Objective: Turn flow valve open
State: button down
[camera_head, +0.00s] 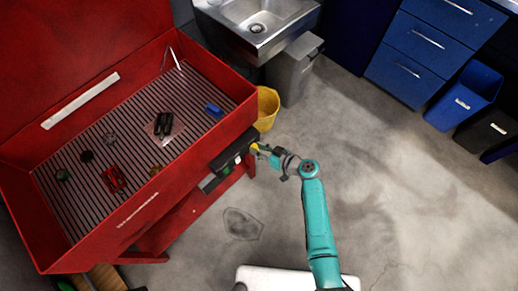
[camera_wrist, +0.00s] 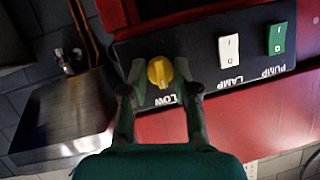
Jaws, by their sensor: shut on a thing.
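In the head view my gripper (camera_head: 257,150) reaches the dark panel box (camera_head: 232,148) on the front right of the red wash bench (camera_head: 190,196). The knob itself is mostly hidden there by my gripper. I cannot tell from the knob how far it is turned.
A white lamp switch (camera_wrist: 229,49) and a green pump switch (camera_wrist: 276,38) sit on the same panel. The bench's basin (camera_head: 95,125) holds several small parts. A yellow bucket (camera_head: 267,106) and a grey bin (camera_head: 292,72) stand behind my gripper.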

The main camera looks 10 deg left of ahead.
jog(key=m+y, duration=0.2)
jog(key=m, duration=0.1)
jog(key=m+g+y, duration=0.1)
jog(key=m, duration=0.3)
jog(key=m+g+y, duration=0.1)
jog(key=m+y, duration=0.1)
jog(key=m, duration=0.1)
jog(key=shift+w+d+f+m+y, duration=0.1)
jog(key=shift+w+f+m+y, duration=0.05)
jog(key=shift+f+m+y, duration=0.2)
dwell(0.3)
dwell(0.5)
jog(key=c, duration=0.9)
grip_release()
jog(key=v, duration=1.2)
